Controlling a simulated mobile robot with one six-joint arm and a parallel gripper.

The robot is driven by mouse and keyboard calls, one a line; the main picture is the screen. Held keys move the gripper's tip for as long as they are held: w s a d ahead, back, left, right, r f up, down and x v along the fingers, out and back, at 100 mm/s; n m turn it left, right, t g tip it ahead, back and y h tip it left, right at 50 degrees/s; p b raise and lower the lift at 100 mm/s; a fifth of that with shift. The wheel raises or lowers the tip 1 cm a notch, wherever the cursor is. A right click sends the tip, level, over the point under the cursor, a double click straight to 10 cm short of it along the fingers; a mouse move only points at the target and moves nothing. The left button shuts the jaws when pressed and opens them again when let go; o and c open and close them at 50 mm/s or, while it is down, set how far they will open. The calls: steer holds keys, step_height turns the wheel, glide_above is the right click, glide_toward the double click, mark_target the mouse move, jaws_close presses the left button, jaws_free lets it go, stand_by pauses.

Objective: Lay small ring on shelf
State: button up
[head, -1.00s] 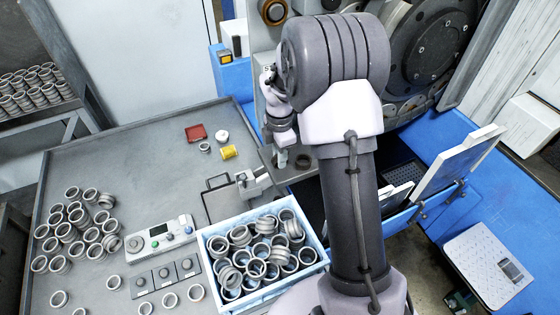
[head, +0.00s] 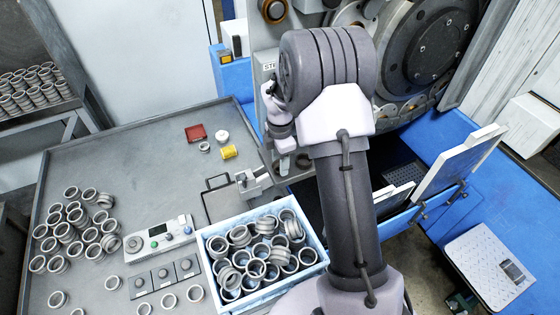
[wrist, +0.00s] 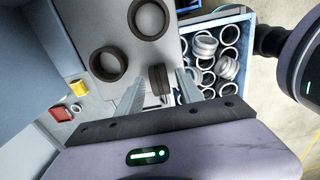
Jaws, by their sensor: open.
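The shelf (wrist: 170,48) is a grey plate in the wrist view, and its edge also shows in the head view (head: 265,155). Two dark rings, one on the left (wrist: 96,71) and one farther up (wrist: 150,35), lie flat on it. A smaller dark ring (wrist: 158,73) shows edge-on between the fingers of my gripper (wrist: 161,78). The fingers are apart, with visible gaps beside this ring. Whether it touches the shelf I cannot tell. In the head view two dark rings show on the shelf (head: 303,161), below my wrist; the fingers are not clear there.
A blue-white crate (head: 207,250) full of metal rings stands in front of the shelf. Many loose rings (head: 75,225) and a control box (head: 160,238) are on the table. A yellow object (head: 229,152) and red tray (head: 195,132) lie behind. The grinder wheel (head: 435,45) is at right.

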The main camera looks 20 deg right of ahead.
step_height(320, 180, up, 18)
steer(key=s+a+m+t+p, duration=0.1)
steer(key=s+a+m+p, duration=0.1)
steer(key=m+p, duration=0.1)
steer(key=s+a+r+m+t, duration=0.2)
steer(key=s+a+r+m, duration=0.45)
steer(key=s+r, duration=0.2)
steer(key=s+a+r+m+t+y, duration=0.1)
steer(key=s+a+m, duration=0.2)
steer(key=s+m, duration=0.4)
steer(key=s+a+m+t+y, duration=0.1)
steer(key=s+a+m+t, duration=0.15)
steer(key=s+m, duration=0.5)
step_height(320, 180, down, 18)
steer(key=s+n+b, duration=0.1)
steer(key=b, duration=1.7)
steer(key=shift+a+n+g, duration=0.15)
steer(key=shift+n+g, duration=0.15)
steer(key=shift+g, duration=0.05)
steer(key=shift+s, duration=0.1)
